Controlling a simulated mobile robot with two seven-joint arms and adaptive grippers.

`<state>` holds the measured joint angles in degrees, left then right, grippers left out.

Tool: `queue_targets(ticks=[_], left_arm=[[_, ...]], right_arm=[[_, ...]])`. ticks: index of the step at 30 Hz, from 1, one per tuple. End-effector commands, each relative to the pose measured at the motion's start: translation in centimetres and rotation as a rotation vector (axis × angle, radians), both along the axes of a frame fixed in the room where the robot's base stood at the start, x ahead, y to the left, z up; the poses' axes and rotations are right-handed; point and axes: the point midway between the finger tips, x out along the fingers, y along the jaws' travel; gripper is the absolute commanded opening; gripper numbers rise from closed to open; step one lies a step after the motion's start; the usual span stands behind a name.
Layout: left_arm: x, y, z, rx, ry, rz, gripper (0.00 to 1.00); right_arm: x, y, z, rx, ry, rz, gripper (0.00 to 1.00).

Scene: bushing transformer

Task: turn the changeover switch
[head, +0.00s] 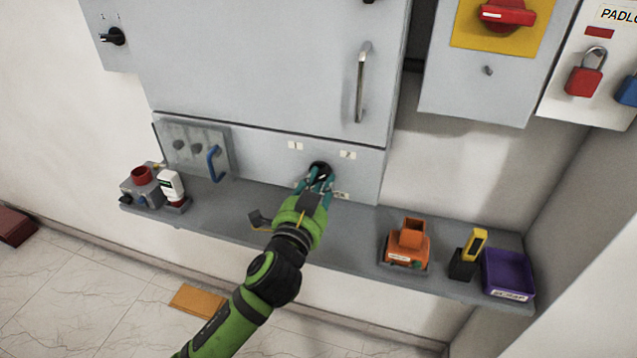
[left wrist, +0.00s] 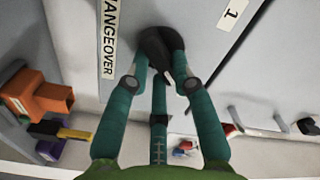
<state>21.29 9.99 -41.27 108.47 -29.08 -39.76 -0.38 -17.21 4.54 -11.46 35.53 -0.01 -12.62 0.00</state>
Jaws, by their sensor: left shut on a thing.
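The changeover switch has a black knob (head: 320,168) on the lower grey panel of the cabinet. White labels (head: 347,154) sit above it, and the left wrist view shows a label reading "ANGEOVER" (left wrist: 109,40) beside the black knob (left wrist: 158,45). My left gripper (head: 318,180), green with teal fingers, is shut on the knob. The fingers (left wrist: 160,70) close around it and hide part of it, so its exact pointing is hard to tell. My right gripper is not in view.
A grey shelf (head: 345,240) runs below the panel. It carries an orange device (head: 406,246), a yellow and black tool (head: 468,252), a purple bin (head: 508,274) and a grey box with a red top (head: 140,185). A cabinet handle (head: 361,85) stands out above.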

Motion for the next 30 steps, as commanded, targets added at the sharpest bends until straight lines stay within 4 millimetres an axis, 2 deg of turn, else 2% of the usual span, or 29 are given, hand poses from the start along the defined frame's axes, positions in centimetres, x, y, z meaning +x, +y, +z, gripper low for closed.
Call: queue_targets(ticks=[1,3,12,16,20,30], left_arm=[[0.0,0.0,0.0,0.004,-0.002,0.001,0.29],[0.0,0.0,0.0,0.004,-0.002,0.001,0.49],[0.0,0.0,0.0,0.001,0.000,0.000,0.49],[-0.7,0.2,0.0,0.000,-0.001,-0.001,0.49],[-2.6,0.9,-0.1,-0.001,0.002,-0.001,0.49],[-9.3,3.0,-0.1,0.002,0.002,0.000,0.49]], right_arm=[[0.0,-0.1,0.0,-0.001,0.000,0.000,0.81],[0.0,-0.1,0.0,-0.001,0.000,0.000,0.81],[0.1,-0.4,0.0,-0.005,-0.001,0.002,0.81],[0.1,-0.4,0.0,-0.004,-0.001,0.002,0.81],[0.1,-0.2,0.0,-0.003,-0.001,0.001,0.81],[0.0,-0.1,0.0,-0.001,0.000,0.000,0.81]])
